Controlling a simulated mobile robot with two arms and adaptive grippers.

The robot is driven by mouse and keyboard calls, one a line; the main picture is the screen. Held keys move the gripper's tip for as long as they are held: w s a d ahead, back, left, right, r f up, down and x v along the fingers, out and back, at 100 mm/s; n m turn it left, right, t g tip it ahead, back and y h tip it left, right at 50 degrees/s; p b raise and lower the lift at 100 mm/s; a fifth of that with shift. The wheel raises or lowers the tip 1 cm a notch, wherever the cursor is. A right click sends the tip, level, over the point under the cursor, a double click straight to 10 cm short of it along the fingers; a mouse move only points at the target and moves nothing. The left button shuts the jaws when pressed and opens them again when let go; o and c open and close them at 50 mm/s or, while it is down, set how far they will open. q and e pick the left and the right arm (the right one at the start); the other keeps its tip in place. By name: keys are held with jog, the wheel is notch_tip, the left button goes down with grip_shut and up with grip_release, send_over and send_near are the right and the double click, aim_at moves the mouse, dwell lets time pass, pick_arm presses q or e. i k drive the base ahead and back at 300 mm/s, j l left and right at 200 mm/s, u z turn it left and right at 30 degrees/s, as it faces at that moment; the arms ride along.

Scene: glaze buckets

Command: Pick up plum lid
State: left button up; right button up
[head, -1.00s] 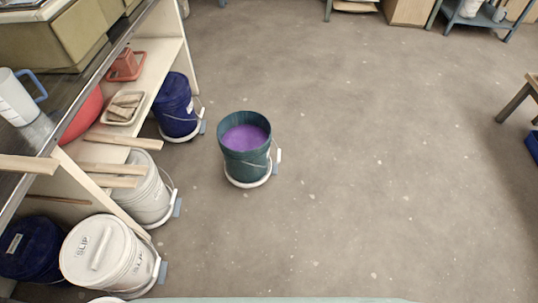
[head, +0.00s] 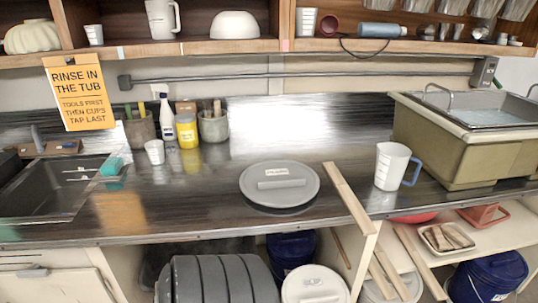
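A round grey lid (head: 279,184) lies flat on the dark metal counter (head: 230,219), near its front edge. It has a raised bar handle and a small white label whose print is too small to read surely. A wooden stick lies close to its right side. Neither of my grippers is in view. The teal bucket with purple glaze is out of view now.
A white jug (head: 393,166) and an olive tub (head: 467,150) stand right of the lid. A sink (head: 50,187), cup (head: 155,151) and bottles are to the left. A shelf (head: 230,47) overhangs the back. Buckets and ribbed grey things (head: 220,281) sit below.

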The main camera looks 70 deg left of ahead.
aim_at(274, 183)
jog(key=u, duration=2.25)
jog(key=z, duration=2.45)
jog(key=i+j+u, duration=0.1)
jog(key=i+u, duration=0.15)
jog(key=i, duration=0.35)
jog(key=i+u, duration=0.25)
jog(key=i, duration=0.3)
